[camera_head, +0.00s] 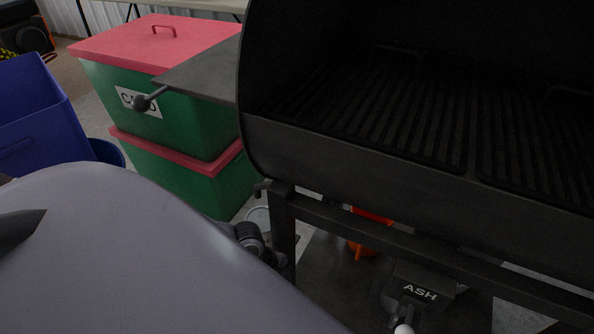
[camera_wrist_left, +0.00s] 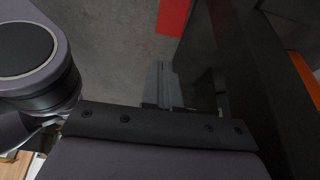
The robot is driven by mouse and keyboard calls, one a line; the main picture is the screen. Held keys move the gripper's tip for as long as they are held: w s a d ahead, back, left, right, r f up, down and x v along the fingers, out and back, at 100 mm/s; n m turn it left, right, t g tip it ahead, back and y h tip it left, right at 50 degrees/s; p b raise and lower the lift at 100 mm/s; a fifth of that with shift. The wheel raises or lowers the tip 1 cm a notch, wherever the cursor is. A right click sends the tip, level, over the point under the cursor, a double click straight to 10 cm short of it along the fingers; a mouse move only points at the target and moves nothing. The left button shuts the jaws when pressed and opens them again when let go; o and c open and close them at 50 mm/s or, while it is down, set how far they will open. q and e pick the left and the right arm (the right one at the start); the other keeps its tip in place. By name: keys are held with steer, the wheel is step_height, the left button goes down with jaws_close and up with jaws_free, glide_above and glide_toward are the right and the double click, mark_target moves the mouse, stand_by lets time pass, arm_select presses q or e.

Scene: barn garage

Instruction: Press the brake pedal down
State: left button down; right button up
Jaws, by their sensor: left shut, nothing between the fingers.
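I cannot make out a brake pedal for certain in either view. In the head view a black grill (camera_head: 400,165) stands open on a dark frame, with an ASH box (camera_head: 421,291) low beneath it. An orange-red part (camera_head: 369,232) shows partly behind the frame rail. My left gripper (camera_wrist_left: 163,86) shows in the wrist view, shut and empty, above the grey floor beside a dark upright panel. In the head view my left arm covers the lower left, and the gripper's fingertips cannot be made out. My right gripper is in neither view.
Green crates with red lids (camera_head: 150,40) are stacked left of the grill. A dark side shelf (camera_head: 205,75) juts over them. A blue bin (camera_head: 40,125) stands at far left. In the wrist view a red piece (camera_wrist_left: 173,16) and an orange strip (camera_wrist_left: 306,75) lie near the gripper.

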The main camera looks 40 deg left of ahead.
arm_select(q)
steer(key=b+x, duration=0.4)
steer(key=x, duration=0.6)
steer(key=shift+d+f+b, duration=0.1)
steer(key=shift+f+b, duration=0.1)
steer(key=shift+b, duration=0.2)
steer(key=shift+b+x, duration=0.55)
steer(key=shift+x, duration=0.45)
steer(key=shift+w+d+f, duration=0.1)
steer(key=shift+d+f, duration=0.15)
steer(key=shift+f, duration=0.3)
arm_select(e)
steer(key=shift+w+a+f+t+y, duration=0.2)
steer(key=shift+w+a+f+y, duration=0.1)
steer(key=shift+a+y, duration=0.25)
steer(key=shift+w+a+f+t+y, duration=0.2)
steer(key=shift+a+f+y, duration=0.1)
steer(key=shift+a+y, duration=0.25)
